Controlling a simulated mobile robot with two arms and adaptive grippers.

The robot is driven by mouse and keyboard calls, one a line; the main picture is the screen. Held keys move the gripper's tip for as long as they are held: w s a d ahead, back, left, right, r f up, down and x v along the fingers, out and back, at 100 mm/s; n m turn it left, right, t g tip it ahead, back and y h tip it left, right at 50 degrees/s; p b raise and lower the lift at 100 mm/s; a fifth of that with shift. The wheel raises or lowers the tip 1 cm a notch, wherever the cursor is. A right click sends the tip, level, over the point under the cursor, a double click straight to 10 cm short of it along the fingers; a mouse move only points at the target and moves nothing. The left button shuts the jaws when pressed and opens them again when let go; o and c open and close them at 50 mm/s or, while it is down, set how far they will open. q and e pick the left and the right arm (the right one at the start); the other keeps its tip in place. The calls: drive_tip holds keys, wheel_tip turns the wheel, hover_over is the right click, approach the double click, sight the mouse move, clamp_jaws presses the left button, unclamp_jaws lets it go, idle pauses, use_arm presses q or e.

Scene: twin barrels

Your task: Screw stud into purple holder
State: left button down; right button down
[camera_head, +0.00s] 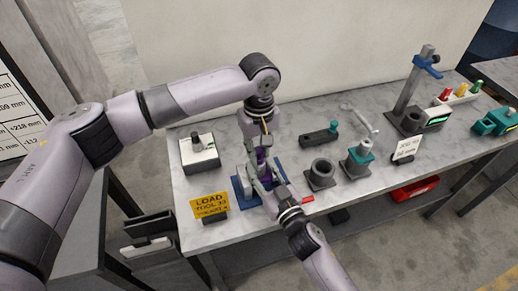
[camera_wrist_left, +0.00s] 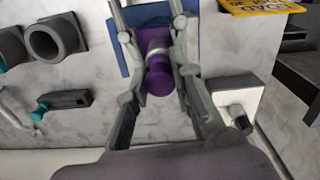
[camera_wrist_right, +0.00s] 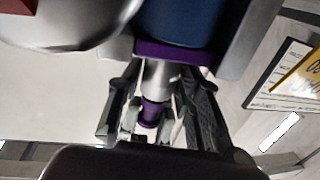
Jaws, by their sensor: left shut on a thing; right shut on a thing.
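The purple holder (camera_wrist_left: 153,38) stands in the blue fixture (camera_head: 240,190) on the table; the fixture's blue also shows in the left wrist view (camera_wrist_left: 134,16). A narrower purple piece, apparently the stud (camera_wrist_left: 158,80), is in line with the holder, with a silvery band between them. In the right wrist view a purple flange (camera_wrist_right: 180,55), a silvery neck and a purple end (camera_wrist_right: 152,112) line up. My left gripper (camera_head: 262,158) comes from above, shut around the stud. My right gripper (camera_head: 264,178) comes from the front, shut around the holder. Fingers hide the contacts.
A white box with a dark knob (camera_head: 199,152) and a yellow LOAD sign (camera_head: 210,206) stand to the left. A grey ring block (camera_head: 321,174), a teal-topped holder (camera_head: 358,158) and a dark tool with teal end (camera_head: 320,136) stand to the right. A wall closes the back.

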use_arm(q)
drive_tip(key=m, duration=0.7)
drive_tip(key=shift+m, duration=0.4)
drive_tip(key=m, duration=0.5)
drive_tip(key=shift+m, duration=0.3)
drive_tip(key=m, duration=0.3)
drive_tip(key=shift+m, duration=0.4)
drive_tip(key=m, duration=0.3)
drive_tip(key=shift+m, duration=0.3)
drive_tip(key=m, duration=0.5)
drive_tip(key=shift+m, duration=0.3)
drive_tip(key=m, duration=0.5)
drive_tip(key=shift+w+m, duration=0.1)
drive_tip(key=shift+m, duration=0.3)
drive_tip(key=m, duration=0.5)
drive_tip(key=shift+m, duration=0.4)
drive_tip(key=m, duration=0.5)
drive_tip(key=shift+m, duration=0.4)
drive_tip(key=m, duration=0.6)
drive_tip(key=shift+f, duration=0.1)
drive_tip(key=c, duration=1.4)
unclamp_jaws()
